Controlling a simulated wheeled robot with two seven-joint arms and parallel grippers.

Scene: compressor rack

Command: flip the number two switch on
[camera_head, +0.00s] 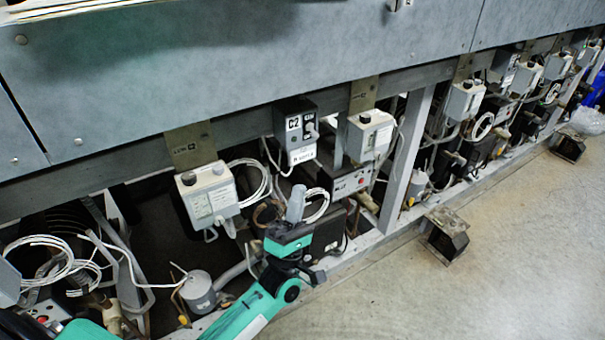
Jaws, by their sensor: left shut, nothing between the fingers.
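The number two switch is on a dark grey box (297,130) labelled C2, mounted on the rack's rail near the middle of the head view. A small light toggle (312,131) sticks out on the right of its front face, beside small printed marks; I cannot tell its position surely. A white label is on the box's lower part. My left gripper (296,204) is below the box, pointing up, with its grey fingers shut and empty. It is apart from the box and the toggle. My right gripper is not in view.
A white control box (208,194) hangs left of C2 and another (370,135) hangs right. Looped white cables (250,180) hang between them. A grey upright post (406,160) stands further right. Open floor (480,290) lies at the lower right, with a dark metal foot (445,235).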

